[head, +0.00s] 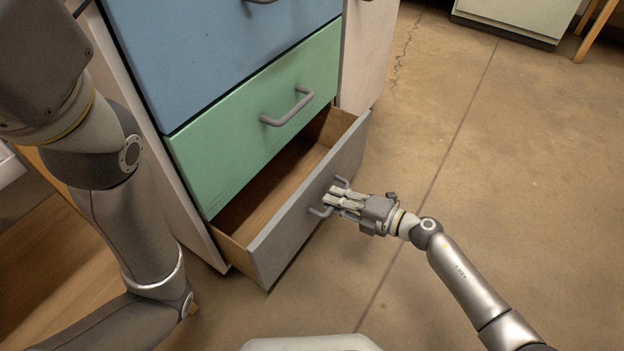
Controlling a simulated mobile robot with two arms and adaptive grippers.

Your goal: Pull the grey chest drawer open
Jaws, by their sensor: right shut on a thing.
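The grey chest drawer (290,229) is the lowest drawer of the chest and stands pulled out, with its bare wooden inside showing. Its grey bar handle (318,211) is on the front face, partly hidden by my fingers. My right gripper (335,197) is shut on this handle, reaching in from the right. My left arm comes in from the left, beside the chest; its gripper is not in the picture.
Above the grey drawer are a shut green drawer (240,135) with a grey handle and a blue drawer front (210,50). The concrete floor (500,180) to the right is clear. A pale cabinet (515,15) stands at the back right.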

